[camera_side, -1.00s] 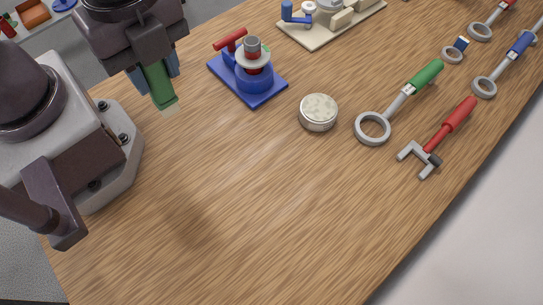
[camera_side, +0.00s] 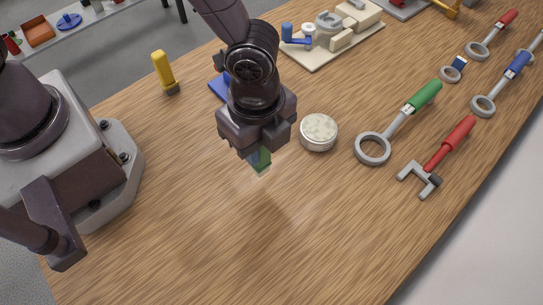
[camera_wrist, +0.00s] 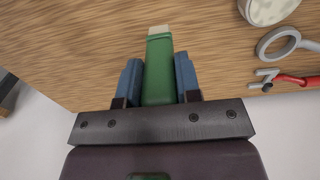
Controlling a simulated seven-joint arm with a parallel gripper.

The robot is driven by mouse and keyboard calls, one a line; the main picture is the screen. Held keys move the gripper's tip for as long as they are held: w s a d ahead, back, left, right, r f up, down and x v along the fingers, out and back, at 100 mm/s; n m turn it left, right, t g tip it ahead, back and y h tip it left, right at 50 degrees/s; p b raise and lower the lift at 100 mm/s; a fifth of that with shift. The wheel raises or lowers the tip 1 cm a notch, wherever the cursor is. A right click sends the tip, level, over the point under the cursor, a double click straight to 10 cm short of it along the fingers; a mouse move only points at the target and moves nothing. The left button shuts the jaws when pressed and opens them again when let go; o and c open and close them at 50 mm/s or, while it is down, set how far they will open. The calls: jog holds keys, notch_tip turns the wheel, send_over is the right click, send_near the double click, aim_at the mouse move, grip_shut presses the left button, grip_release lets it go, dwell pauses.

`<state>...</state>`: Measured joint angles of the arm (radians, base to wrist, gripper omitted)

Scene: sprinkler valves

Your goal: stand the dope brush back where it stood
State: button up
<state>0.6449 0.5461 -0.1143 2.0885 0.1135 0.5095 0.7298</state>
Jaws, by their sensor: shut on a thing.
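My gripper (camera_side: 258,156) is shut on the dope brush, a green block-like piece with a pale tip. The brush (camera_side: 261,161) points down from the jaws in the side view, its upper part hidden by my gripper. In the wrist view the brush (camera_wrist: 158,62) lies between the two blue fingers, pale tip outward. It appears to hang above the wooden table, left of a round pale-topped tin (camera_side: 319,132); the exact gap under the tip cannot be told.
The blue valve base (camera_side: 219,88) is mostly hidden behind my arm. A yellow-handled piece (camera_side: 164,70) stands at the back left. A green-handled ring tool (camera_side: 398,122) and a red-handled tool (camera_side: 445,152) lie right. The front table (camera_side: 230,260) is clear.

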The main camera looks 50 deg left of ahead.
aim_at(271, 162)
jog(key=shift+w+d+f, duration=0.3)
jog(key=shift+f, duration=0.25)
jog(key=shift+w+d+f, duration=0.25)
jog(key=shift+w+f, duration=0.05)
jog(key=shift+f, duration=1.75)
jog(key=o, duration=1)
jog(key=shift+f, duration=0.1)
notch_tip(271, 162, up, 12)
jog(key=shift+r, duration=0.15)
jog(key=shift+w, duration=0.1)
